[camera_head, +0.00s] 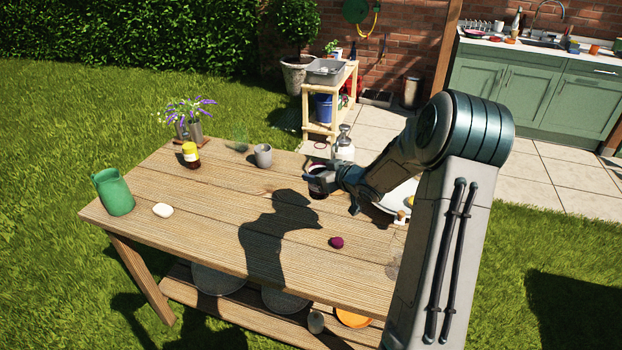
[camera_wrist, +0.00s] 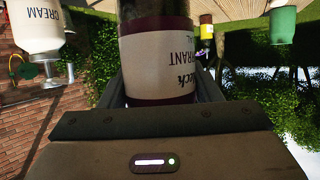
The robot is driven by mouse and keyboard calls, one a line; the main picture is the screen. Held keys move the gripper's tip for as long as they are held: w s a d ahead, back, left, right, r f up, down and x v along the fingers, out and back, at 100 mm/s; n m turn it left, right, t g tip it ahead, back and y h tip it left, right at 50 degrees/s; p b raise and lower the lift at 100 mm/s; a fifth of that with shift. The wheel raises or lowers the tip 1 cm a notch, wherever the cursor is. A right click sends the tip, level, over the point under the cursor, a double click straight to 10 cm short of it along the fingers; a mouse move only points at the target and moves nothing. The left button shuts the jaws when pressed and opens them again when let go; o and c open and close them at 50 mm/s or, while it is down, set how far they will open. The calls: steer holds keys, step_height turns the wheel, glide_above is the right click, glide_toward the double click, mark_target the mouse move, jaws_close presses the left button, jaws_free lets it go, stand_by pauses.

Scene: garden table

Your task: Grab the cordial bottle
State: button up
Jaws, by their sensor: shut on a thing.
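The cordial bottle (camera_wrist: 160,60) fills the upper middle of the upside-down wrist view. It is dark glass with a cream label, dark red bands and partial lettering ending in "RRANT". My gripper (camera_head: 322,178) has its fingers on both sides of the bottle and is shut on it. In the head view the bottle (camera_head: 317,191) shows only as a small dark shape, partly hidden by my gripper, over the back right part of the table. I cannot tell whether its base touches the wood.
A white pump bottle (camera_head: 344,150) stands close behind my gripper. A white plate (camera_head: 390,207) lies to its right, partly hidden by my arm. A purple ball-like item (camera_head: 337,242) lies in front.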

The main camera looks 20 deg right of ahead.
steer(key=shift+w+d+r, duration=0.1)
steer(key=shift+d+r, duration=0.45)
steer(key=shift+d, duration=0.2)
